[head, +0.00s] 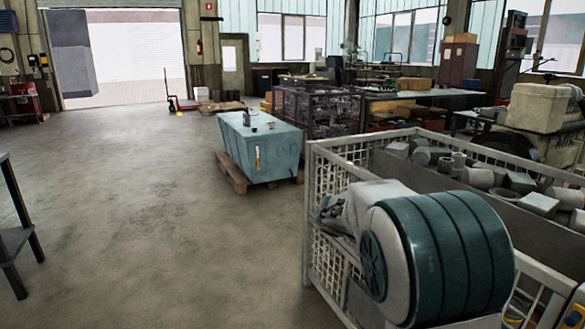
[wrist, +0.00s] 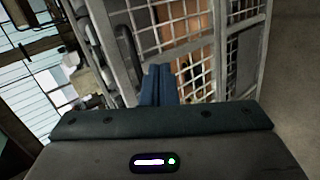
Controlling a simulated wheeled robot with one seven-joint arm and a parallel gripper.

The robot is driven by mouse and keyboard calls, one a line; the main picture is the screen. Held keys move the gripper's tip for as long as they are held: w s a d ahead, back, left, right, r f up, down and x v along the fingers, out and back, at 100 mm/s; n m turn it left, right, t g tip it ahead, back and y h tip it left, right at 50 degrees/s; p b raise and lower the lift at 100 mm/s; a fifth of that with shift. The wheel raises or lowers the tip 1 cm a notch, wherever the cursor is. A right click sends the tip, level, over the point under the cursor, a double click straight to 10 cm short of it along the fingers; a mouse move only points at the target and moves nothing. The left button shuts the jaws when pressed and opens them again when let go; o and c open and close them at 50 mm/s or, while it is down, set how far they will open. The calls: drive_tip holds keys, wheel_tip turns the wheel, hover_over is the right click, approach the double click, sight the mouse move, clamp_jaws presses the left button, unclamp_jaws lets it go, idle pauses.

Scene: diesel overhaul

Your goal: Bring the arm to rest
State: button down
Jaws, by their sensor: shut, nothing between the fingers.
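My gripper (wrist: 157,84) shows in the wrist view. Its two blue fingers lie together, shut and empty, beyond the dark palm. The wrist picture is tilted strongly, with windows at the left and floor at the right. A grey-framed wire mesh cage wall (wrist: 178,42) stands behind the fingertips; I cannot tell the gap to it. In the head view my arm (head: 435,245), pale with dark teal bands, is bent in front of the mesh crate (head: 318,170) at the lower right. It hides part of the crate, and the fingers are not clear there.
The crate holds several grey metal parts (head: 480,177). A blue-grey tank (head: 262,150) stands on a wooden pallet (head: 232,178) beyond its left side. A dark metal stand (head: 20,235) is at the left edge. The concrete floor (head: 150,230) between is clear.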

drive_tip(key=s+a+r+m+y+p, duration=0.1)
drive_tip(key=s+a+y+p, duration=0.3)
drive_tip(key=s, duration=0.9)
drive_tip(key=s+a+r+m+y+p, duration=0.2)
drive_tip(key=s+a+y, duration=0.4)
drive_tip(key=s, duration=0.8)
drive_tip(key=shift+a+r+g+p, duration=0.3)
drive_tip(key=shift+a+r+p, duration=0.15)
drive_tip(key=shift+r+p, duration=0.55)
drive_tip(key=shift+s+d+f, duration=0.1)
drive_tip(key=shift+d+f, duration=0.05)
drive_tip(key=shift+f, duration=0.05)
